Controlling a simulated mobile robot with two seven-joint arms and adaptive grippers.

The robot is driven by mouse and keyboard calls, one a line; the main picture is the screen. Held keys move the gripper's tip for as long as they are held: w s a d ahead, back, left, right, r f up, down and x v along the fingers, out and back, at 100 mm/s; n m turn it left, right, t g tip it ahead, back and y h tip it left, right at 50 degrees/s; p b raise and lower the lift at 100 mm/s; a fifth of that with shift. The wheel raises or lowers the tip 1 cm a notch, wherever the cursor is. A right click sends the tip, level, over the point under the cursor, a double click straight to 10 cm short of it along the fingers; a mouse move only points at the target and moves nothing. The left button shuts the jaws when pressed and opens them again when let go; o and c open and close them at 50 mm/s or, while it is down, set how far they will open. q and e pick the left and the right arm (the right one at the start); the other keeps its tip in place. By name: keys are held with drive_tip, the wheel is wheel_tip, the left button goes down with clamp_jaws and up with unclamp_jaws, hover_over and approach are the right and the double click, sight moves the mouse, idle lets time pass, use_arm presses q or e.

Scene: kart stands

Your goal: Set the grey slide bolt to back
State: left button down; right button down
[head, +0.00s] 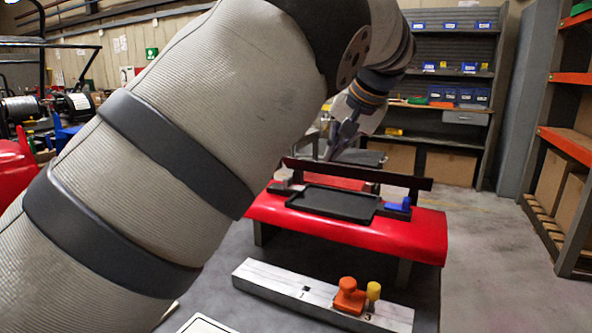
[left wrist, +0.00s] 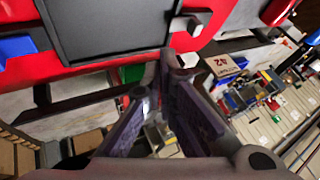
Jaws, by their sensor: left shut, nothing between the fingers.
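A small grey piece that looks like the grey slide bolt (head: 284,188) sits at the left end of the black tray on the red stand. In the left wrist view a grey knob (left wrist: 187,24) shows on the red surface beside the tray, close to the fingertips. My left gripper (head: 335,148) is above the far side of the stand, pointing down. In its wrist view the fingers (left wrist: 157,80) are shut and hold nothing. I cannot tell whether they touch the bolt, nor its exact setting. My right gripper is not in view.
The black tray (head: 332,203) lies on the red stand (head: 350,236). A blue bolt-like piece (head: 398,204) is at its right. A dark bar (head: 400,180) runs behind. In front, a grey rail (head: 270,277) carries an orange piece (head: 349,297) and a yellow knob (head: 374,290).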

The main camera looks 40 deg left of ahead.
use_arm(q)
drive_tip(key=shift+d+r, duration=0.1)
drive_tip(key=shift+d, duration=0.1)
approach(303, 188)
drive_tip(key=w+f, duration=0.1)
drive_tip(key=w+a+f, duration=0.1)
drive_tip(key=w+f, duration=0.1)
drive_tip(key=f, duration=0.1)
drive_tip(key=shift+w+a+f, duration=0.1)
drive_tip(key=shift+w+a, duration=0.1)
drive_tip(key=shift+a, duration=0.15)
drive_tip(key=a, duration=0.1)
drive_tip(key=s+a, duration=0.1)
drive_tip(key=a, duration=0.1)
drive_tip(key=shift+a, duration=0.2)
drive_tip(key=shift+a+f, duration=0.1)
drive_tip(key=shift+a, duration=0.3)
